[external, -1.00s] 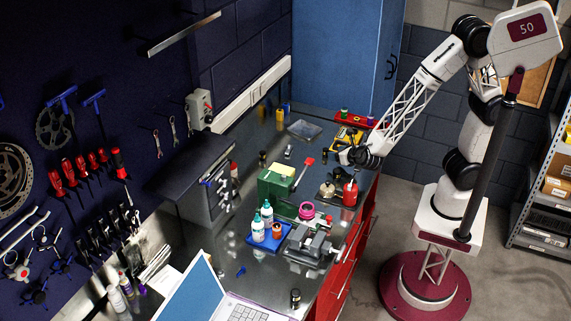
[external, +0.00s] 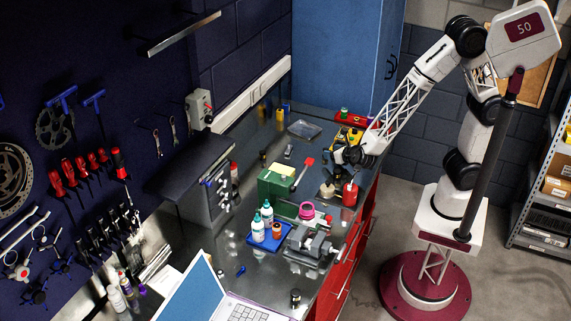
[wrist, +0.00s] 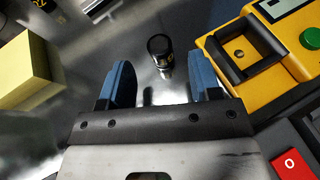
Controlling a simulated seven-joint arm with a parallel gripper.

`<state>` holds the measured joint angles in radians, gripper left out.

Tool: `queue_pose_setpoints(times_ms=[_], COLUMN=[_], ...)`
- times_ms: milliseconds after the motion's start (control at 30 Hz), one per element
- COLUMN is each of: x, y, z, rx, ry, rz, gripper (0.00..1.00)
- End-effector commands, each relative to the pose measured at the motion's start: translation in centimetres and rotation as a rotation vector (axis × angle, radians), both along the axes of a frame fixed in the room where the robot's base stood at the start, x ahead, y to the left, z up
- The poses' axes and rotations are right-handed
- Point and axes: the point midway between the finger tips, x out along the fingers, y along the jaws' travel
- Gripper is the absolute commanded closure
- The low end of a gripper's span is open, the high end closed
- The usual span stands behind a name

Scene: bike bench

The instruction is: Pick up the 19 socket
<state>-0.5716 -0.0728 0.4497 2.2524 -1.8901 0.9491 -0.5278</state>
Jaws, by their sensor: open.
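A short dark cylinder that looks like a socket (wrist: 160,54) stands upright on the metal bench top in the wrist view. Any number on it is too small to read. My gripper (wrist: 160,88) is open and empty, with its two blue fingers apart. The socket is just beyond the fingertips, roughly midway between them. In the external view my gripper (external: 343,158) is low over the far right part of the bench. I cannot make out that socket clearly in the external view.
A yellow device (wrist: 262,55) with a green button stands close to the right finger. A grey box with a red button (wrist: 291,165) is at lower right. A pale yellow block (wrist: 28,72) is at left. A red can (external: 350,194) stands near my gripper.

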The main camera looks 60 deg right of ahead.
Motion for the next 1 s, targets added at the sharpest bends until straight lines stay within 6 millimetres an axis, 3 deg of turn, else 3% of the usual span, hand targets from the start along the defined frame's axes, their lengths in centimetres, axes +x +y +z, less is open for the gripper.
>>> queue_pose_setpoints(times_ms=[500,1000], x=[3.7,3.9], y=[-1.7,-1.8], z=[-1.7,-1.7], rx=[0.0,0.001], ry=[0.001,0.002], rz=[-0.002,0.0], gripper=[0.42,0.42])
